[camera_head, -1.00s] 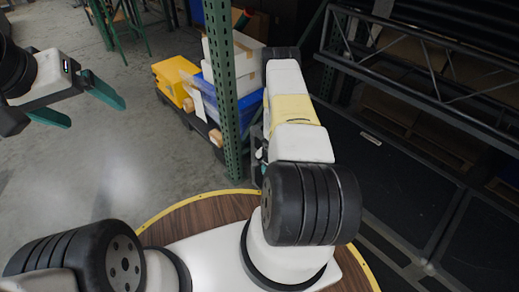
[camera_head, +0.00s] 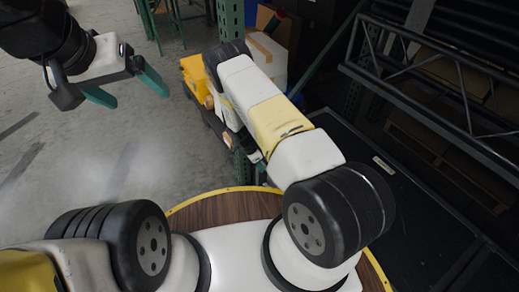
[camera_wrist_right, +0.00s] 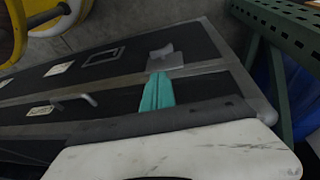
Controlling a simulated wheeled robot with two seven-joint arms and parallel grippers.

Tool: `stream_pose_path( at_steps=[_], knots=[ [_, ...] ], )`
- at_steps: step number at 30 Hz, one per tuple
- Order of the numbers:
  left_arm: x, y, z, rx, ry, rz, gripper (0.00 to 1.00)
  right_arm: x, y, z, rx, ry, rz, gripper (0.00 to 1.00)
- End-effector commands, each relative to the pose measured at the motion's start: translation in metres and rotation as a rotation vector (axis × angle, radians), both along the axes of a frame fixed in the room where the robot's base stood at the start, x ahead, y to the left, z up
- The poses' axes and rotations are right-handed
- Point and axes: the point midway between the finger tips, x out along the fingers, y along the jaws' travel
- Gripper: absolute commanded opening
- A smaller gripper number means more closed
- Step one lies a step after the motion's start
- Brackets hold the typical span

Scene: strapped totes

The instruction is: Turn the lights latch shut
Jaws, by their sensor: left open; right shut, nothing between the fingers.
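In the right wrist view, a black case (camera_wrist_right: 110,66) with grey metal edging fills the middle. A grey latch with a raised turning piece (camera_wrist_right: 164,50) sits on its edging. My right gripper (camera_wrist_right: 158,76) is shut and empty, its teal fingertips just below the latch in the picture; I cannot tell whether they touch it. Small labels on the case are too small to read, so I cannot confirm which latch is the lights one.
A grey handle (camera_wrist_right: 76,101) sticks out from the case. A green perforated post (camera_wrist_right: 280,90) stands close on the right. In the head view, yellow totes (camera_head: 194,74) are behind my right arm, and a black metal truss (camera_head: 440,85) is at right. The floor at left is clear.

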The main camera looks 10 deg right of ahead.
Motion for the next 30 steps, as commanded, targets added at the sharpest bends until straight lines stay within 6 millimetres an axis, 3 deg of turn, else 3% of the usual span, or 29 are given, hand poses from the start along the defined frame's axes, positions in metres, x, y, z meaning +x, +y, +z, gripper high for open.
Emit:
stream_pose_path(
  at_steps=[9, 15, 21, 30],
  knots=[
    [0.0, 0.0, 0.0, 0.0, 0.0, 0.0, 0.87, -0.003, -0.022, -0.066, 0.001, 0.003, 0.0, 0.0],
    [0.0, 0.0, 0.0, 0.0, 0.0, 0.0, 0.87, -0.008, -0.029, -0.099, 0.003, 0.002, 0.001, 0.0],
    [0.0, 0.0, 0.0, 0.0, 0.0, 0.0, 0.87, -0.013, -0.031, -0.116, 0.002, 0.0, 0.001, 0.0],
    [0.0, 0.0, 0.0, 0.0, 0.0, 0.0, 0.87, -0.014, -0.031, -0.119, 0.002, 0.0, 0.001, 0.0]
  ],
)
